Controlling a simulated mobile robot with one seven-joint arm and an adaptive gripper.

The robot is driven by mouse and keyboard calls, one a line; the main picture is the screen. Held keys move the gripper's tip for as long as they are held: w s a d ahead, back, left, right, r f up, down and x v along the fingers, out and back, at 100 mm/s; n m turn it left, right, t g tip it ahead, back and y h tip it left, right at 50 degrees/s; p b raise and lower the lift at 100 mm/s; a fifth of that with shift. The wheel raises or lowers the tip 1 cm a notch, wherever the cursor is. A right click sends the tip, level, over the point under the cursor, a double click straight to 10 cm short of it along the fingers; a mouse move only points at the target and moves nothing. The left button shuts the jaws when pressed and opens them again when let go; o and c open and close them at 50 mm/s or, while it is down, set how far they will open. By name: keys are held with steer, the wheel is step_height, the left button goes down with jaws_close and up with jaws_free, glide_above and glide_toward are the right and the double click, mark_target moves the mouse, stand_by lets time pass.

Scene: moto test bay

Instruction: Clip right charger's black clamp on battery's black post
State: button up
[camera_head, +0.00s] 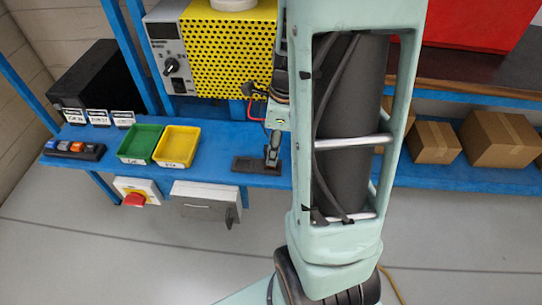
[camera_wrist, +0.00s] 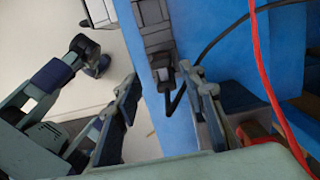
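My gripper (camera_head: 272,152) is over the blue bench in the head view, partly behind my arm. In the wrist view its two fingers (camera_wrist: 160,85) stand apart with a gap between them. A dark grey object with a small black end piece (camera_wrist: 165,75) lies beyond the gap; I cannot tell whether it is the black clamp. A black cable (camera_wrist: 225,30) runs to near the right finger. A yellow perforated charger (camera_head: 228,50) with a grey panel (camera_head: 168,50) stands on the bench, with black and red leads (camera_head: 256,92) beside it. I cannot make out the battery or its black post.
A dark flat piece (camera_head: 248,164) lies at the bench's front edge. Green (camera_head: 140,143) and yellow (camera_head: 176,146) trays stand to the left. A red cable (camera_wrist: 262,70) hangs across the right of the wrist view. Cardboard boxes (camera_head: 500,140) stand at the right.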

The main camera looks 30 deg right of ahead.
steer(key=f, duration=0.2)
steer(key=w+f, duration=0.1)
steer(key=f, duration=0.1)
steer(key=shift+a+f+b, duration=0.1)
steer(key=shift+f+b, duration=0.1)
steer(key=shift+b, duration=0.2)
jaws_close()
